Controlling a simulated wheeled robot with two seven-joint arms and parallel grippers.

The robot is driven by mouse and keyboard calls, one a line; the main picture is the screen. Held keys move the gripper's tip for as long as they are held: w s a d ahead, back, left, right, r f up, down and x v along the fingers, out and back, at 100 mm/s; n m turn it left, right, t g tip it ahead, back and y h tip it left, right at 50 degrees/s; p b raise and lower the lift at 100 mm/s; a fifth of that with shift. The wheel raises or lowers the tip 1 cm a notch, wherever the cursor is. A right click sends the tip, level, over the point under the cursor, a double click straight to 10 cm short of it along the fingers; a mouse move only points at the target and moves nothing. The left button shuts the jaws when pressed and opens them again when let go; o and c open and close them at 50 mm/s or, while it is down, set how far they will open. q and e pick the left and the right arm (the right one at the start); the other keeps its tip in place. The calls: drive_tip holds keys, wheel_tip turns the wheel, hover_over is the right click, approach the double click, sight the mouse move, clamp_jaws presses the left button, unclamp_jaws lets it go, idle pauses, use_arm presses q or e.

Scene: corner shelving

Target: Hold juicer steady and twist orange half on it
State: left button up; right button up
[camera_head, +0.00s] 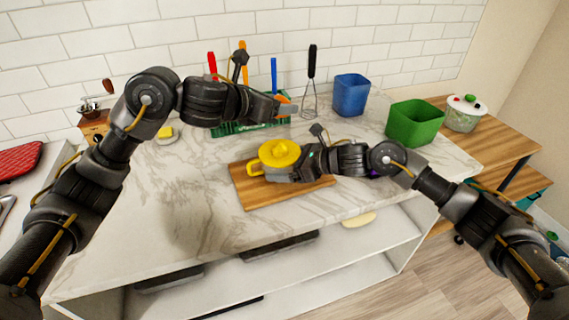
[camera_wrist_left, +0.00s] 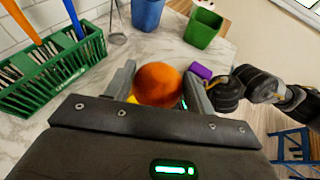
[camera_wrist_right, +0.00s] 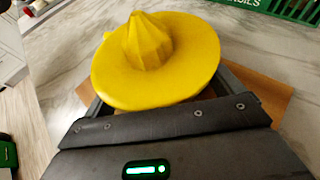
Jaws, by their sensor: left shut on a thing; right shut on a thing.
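The juicer has a yellow ribbed top (camera_head: 279,153) and stands on a wooden board (camera_head: 262,199) on the marble counter. My right gripper (camera_head: 293,165) is shut on the juicer from the right; the yellow dish and cone (camera_wrist_right: 158,55) fill the right wrist view, upright and bare. My left gripper (camera_head: 284,104) is shut on the orange half (camera_wrist_left: 157,84), whose rounded peel shows between the fingers in the left wrist view. It is above and behind the juicer, apart from it. The cut face of the orange is hidden.
A green utensil basket (camera_head: 238,128) stands behind, near the left gripper. A blue bin (camera_head: 350,94), a green bin (camera_head: 415,122) and a white pot (camera_head: 464,113) are at the right. The counter left of the board is mostly clear.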

sight(274, 159)
idle(0.5)
use_arm(q)
drive_tip(key=shift+w+a, duration=0.15)
drive_tip(key=shift+w+a+f+m+g+h, duration=0.15)
drive_tip(key=shift+w+a+f+m+g, duration=0.1)
drive_tip(key=shift+w+f, duration=0.3)
drive_tip(key=shift+w+a+f+m+g+h, duration=0.2)
drive_tip(key=shift+w+f, duration=0.15)
drive_tip(key=shift+f, duration=0.35)
drive_tip(key=shift+w+f+m+g+h, duration=0.15)
drive_tip(key=shift+f+m+g+h, duration=0.2)
drive_tip(key=shift+m+g, duration=0.15)
drive_tip(key=shift+s+d+m+g+h, duration=0.3)
drive_tip(key=shift+s+m+g+h, duration=0.25)
drive_tip(key=shift+m+g, duration=0.55)
drive_tip(key=shift+s+d+m+g+h, duration=0.25)
drive_tip(key=shift+s+m+g+h, duration=0.25)
drive_tip(key=shift+m+g, duration=0.5)
drive_tip(key=shift+f, duration=3.2)
